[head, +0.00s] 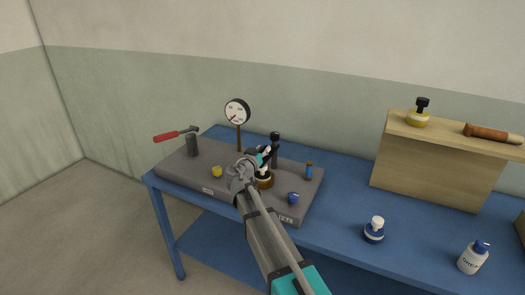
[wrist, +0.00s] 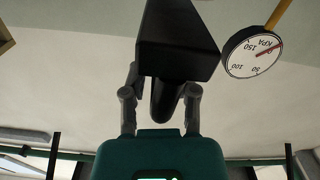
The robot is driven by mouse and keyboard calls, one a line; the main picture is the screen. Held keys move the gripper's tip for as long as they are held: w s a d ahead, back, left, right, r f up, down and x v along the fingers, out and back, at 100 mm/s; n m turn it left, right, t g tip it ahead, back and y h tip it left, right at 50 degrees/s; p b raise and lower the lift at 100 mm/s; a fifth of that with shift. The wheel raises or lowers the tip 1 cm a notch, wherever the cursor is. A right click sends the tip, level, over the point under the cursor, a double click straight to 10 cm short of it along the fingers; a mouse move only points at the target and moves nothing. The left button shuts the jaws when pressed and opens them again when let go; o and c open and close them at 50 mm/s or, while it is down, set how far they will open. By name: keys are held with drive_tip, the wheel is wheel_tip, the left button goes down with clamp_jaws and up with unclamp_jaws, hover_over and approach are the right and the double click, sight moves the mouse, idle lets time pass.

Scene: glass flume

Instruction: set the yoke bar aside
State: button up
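My gripper (head: 264,156) is over the middle of the grey plinth (head: 180,171) on the blue bench. In the wrist view a dark bar-like block, which looks like the yoke bar (wrist: 178,35), lies across the ends of my gripper's fingers (wrist: 162,85). A rounded dark part hangs between the fingers. The fingertips are hidden behind the block, so I cannot tell whether they press on it. In the head view, dark parts beside my gripper are small and partly covered. A black upright post (head: 275,145) stands just to its right.
Blue bench top (head: 340,190) is clear right of the plinth, before the wooden box (head: 430,170).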

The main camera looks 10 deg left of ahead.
clamp_jaws()
drive_tip(key=shift+s+a, duration=0.1)
